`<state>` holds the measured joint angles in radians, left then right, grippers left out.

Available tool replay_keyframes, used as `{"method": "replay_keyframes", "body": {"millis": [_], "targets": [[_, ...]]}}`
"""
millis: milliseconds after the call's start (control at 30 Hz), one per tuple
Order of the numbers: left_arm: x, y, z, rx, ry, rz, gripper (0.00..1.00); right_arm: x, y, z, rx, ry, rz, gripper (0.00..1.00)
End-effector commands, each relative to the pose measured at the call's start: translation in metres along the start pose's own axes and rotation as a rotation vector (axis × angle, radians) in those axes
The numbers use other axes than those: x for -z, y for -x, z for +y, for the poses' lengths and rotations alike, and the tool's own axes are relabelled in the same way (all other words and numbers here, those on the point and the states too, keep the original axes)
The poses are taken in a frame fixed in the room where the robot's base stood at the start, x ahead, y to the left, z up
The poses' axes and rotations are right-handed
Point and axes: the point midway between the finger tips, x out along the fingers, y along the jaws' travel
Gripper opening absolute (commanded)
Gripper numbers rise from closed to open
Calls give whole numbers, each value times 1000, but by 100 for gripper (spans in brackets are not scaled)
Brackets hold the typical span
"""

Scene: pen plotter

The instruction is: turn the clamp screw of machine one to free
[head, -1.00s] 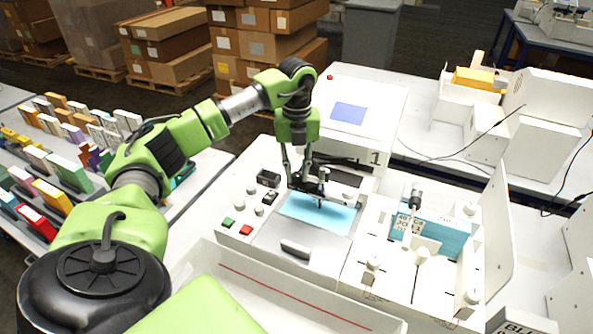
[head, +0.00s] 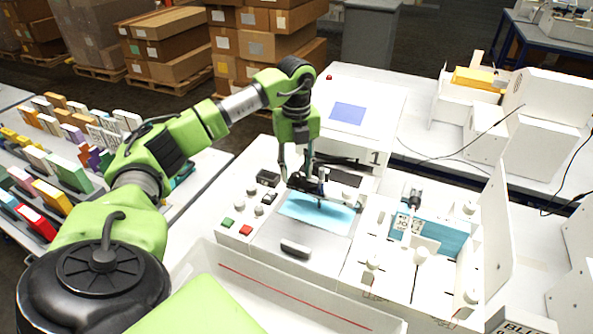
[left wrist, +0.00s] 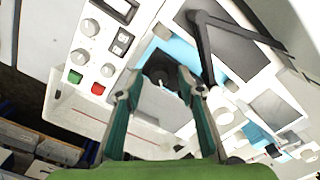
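Machine one (head: 270,170) is the white pen plotter marked with a 1, with a blue sheet (head: 335,217) on its bed. Its dark pen carriage (head: 307,184) stands over the sheet and holds a pen (head: 320,203). My left gripper (head: 300,178) points down at the carriage. My right gripper is not in view.
A green button (head: 228,223), a red button (head: 246,230) and several knobs line the left panel. A raised screen housing (head: 375,100) stands behind the bed. To the right is a unit holding blue sheets (head: 445,237). A white tray (head: 300,298) lies in front.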

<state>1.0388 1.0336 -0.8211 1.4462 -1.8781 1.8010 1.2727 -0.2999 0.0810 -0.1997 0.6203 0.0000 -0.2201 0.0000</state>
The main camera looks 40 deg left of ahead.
Motion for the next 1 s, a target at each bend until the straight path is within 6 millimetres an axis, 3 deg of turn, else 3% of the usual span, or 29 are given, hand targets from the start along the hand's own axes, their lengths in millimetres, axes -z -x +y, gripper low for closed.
{"method": "replay_keyframes", "body": {"millis": [300,433,833,1000], "targets": [[1,-1,0,-3,-3,4,36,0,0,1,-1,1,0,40],[1,9,0,-1,-3,3,36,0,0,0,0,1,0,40],[0,95,-1,2,-2,1,36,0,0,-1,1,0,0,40],[0,111,0,-1,-3,1,36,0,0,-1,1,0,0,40]]}}
